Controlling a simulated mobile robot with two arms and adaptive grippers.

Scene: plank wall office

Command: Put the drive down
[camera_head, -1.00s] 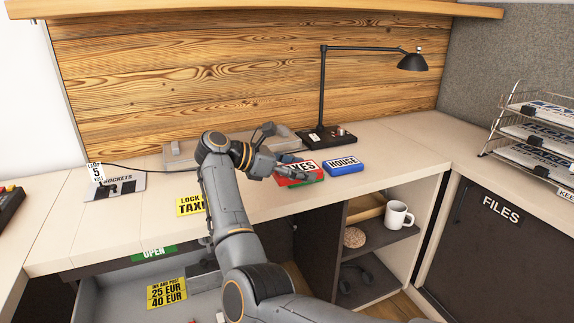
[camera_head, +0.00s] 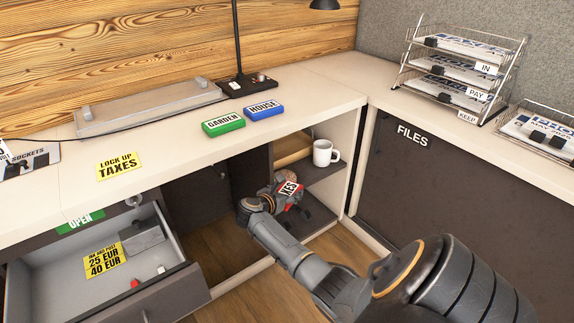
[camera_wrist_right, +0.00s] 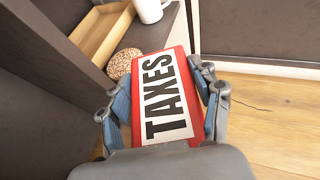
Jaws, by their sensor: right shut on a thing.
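The red drive (camera_head: 289,188) with a white TAXES label is held in my right gripper (camera_head: 285,194), in front of the open shelf unit under the desk. In the right wrist view the drive (camera_wrist_right: 165,95) lies between the two fingers (camera_wrist_right: 163,100), label towards the camera. The green GARDEN drive (camera_head: 223,124) and the blue HOUSE drive (camera_head: 264,110) lie side by side on the desk. My left gripper is not in view.
A speckled round thing (camera_wrist_right: 122,64) shows behind the drive. An open drawer (camera_head: 60,279) is at left, a FILES cabinet (camera_head: 470,200) at right.

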